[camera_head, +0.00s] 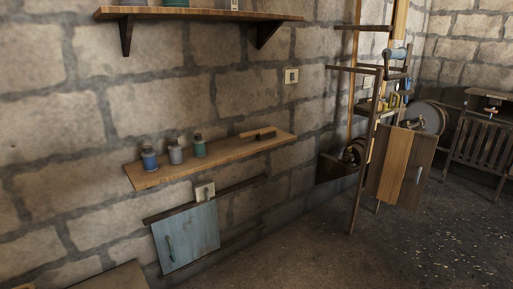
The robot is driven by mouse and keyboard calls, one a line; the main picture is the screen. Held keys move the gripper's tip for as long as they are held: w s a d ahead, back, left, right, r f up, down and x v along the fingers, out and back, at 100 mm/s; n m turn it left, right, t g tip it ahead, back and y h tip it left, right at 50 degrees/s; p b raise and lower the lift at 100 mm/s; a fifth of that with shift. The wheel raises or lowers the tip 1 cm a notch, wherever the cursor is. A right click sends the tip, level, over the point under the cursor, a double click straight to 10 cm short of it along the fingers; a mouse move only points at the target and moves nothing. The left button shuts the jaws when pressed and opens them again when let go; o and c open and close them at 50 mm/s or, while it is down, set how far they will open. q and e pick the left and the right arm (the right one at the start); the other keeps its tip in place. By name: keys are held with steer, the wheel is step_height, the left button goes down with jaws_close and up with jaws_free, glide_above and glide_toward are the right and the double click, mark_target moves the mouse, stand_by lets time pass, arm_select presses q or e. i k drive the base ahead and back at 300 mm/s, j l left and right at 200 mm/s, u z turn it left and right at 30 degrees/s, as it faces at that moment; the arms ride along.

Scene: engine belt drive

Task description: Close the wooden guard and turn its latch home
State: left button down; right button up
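What looks like the wooden guard (391,158) is an upright plank panel at the right, beside a tall dark frame (361,160). It has a lighter face and a darker face and appears to stand out at an angle from the frame. A small pale upright piece (419,174) is on the darker face; I cannot tell if it is a handle or the latch. A grey wheel (428,117) shows partly behind the panel. Neither of my grippers is in view.
A wall shelf (160,174) holds small bottles and a brush (258,133). A blue-grey cabinet door (187,238) is below it. Another shelf (205,14) is above. A slatted wooden piece (480,146) stands at far right. The floor (330,250) in front is open.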

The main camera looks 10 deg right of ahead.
mark_target(401, 161)
steer(key=i+z, duration=0.7)
steer(key=i+j+z, duration=0.15)
steer(key=i+z, duration=0.2)
steer(key=i, duration=0.05)
